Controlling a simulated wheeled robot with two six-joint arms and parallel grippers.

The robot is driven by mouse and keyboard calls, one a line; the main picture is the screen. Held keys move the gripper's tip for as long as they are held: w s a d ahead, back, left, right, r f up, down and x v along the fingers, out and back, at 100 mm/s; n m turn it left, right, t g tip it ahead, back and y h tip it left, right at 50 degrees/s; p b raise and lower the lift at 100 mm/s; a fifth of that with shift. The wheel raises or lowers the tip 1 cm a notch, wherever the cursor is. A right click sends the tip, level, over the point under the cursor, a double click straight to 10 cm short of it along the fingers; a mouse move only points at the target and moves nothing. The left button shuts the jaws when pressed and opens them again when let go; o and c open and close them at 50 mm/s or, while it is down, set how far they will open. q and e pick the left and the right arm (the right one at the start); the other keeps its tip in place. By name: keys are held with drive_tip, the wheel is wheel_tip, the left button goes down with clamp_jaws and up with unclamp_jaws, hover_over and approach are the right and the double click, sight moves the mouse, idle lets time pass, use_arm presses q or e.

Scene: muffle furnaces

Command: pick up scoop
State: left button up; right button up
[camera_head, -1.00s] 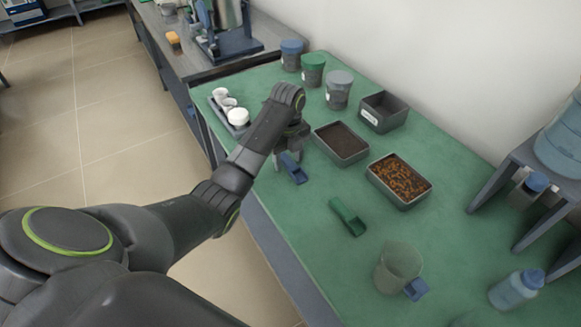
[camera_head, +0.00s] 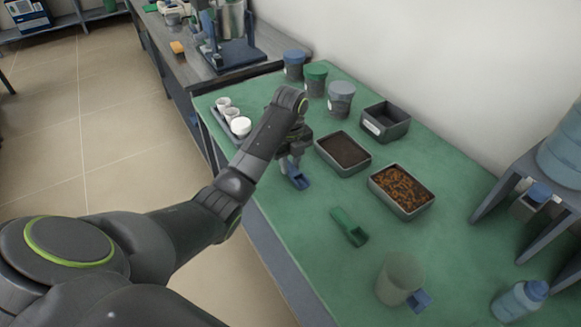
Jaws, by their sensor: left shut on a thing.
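A blue scoop (camera_head: 296,177) is at my left gripper (camera_head: 289,160), just above or on the green table (camera_head: 300,230), left of the dark soil tray; I cannot tell if it touches the table. The gripper is shut on the scoop, its fingers partly hidden by my wrist. A green scoop (camera_head: 349,227) lies on the table nearer to me and to the right. My right gripper is not in view.
A tray of dark soil (camera_head: 343,151) and a tray of brown pieces (camera_head: 401,191) stand right of the gripper. Behind are an empty grey box (camera_head: 386,121) and lidded jars (camera_head: 341,98).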

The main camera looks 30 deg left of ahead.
sight(291, 166)
use_arm(q)
wheel_tip(291, 166, up, 8)
drive_tip(key=p, duration=0.7)
drive_tip(key=shift+r, duration=0.25)
drive_tip(key=o, duration=0.3)
drive_tip(key=c, duration=0.3)
drive_tip(key=shift+d, duration=0.1)
